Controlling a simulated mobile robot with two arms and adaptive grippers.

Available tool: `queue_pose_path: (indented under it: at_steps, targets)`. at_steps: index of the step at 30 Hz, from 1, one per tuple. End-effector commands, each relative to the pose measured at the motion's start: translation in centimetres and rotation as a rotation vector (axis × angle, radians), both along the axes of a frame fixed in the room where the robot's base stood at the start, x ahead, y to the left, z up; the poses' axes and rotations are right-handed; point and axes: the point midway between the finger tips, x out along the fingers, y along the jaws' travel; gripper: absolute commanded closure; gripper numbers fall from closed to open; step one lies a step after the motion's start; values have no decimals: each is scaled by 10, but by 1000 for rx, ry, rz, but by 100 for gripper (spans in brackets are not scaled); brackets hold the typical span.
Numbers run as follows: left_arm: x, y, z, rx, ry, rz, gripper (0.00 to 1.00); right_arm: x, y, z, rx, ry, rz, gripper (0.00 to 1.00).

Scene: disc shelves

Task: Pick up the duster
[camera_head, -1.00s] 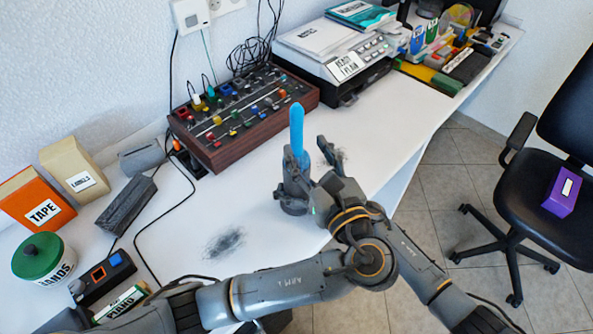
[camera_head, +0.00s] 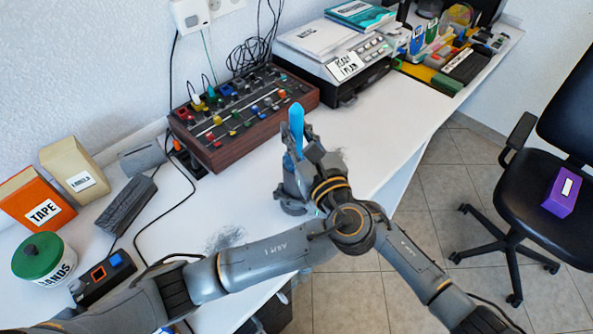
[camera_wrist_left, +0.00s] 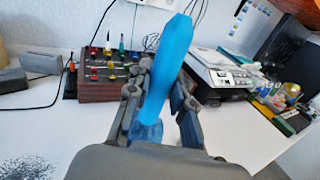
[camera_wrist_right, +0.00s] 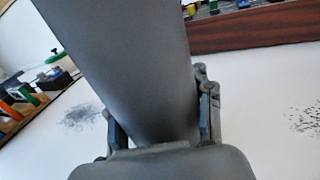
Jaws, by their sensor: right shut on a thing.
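The duster shows as a blue handle (camera_head: 297,121) standing upright over the table; the handle also fills the middle of the left wrist view (camera_wrist_left: 165,70). Its lower end is hidden. My left gripper (camera_head: 301,147) is around the handle, its fingers (camera_wrist_left: 157,105) open on either side with a gap at the right. My right gripper (camera_head: 296,198) is lower, close to the tabletop and partly covered by my arms. In the right wrist view its fingers (camera_wrist_right: 158,125) are on either side of a broad grey thing (camera_wrist_right: 125,60), which I cannot identify.
Dust patches lie on the white table (camera_head: 228,180). A knobbed mixer (camera_head: 245,112) stands behind the duster, a printer (camera_head: 345,62) at back right. Boxes, a green-lidded jar (camera_head: 45,265) and cables are at left. A chair (camera_head: 560,160) stands off the right edge.

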Motion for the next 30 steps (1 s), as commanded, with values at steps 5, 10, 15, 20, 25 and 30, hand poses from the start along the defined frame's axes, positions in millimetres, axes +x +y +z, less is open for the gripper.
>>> queue_pose_path:
  at_steps: [5, 10, 15, 20, 25, 30]
  targets:
    - [0, 0, 0, 0, 0, 0, 100, 0, 0, 0, 0, 0, 0, 96]
    - [0, 0, 1, -1, 0, 0, 100, 0, 0, 0, 0, 0, 0, 96]
    - [0, -1, 15, -4, -3, -1, 100, 0, 0, 0, 0, 0, 0, 96]
    - [0, -1, 50, -8, -5, -1, 100, 0, 0, 0, 0, 0, 0, 96]
    - [0, -1, 99, -8, -7, -2, 100, 0, 0, 0, 0, 0, 0, 96]
    - [-1, -1, 141, -6, -6, -3, 100, 0, 0, 0, 0, 0, 0, 96]
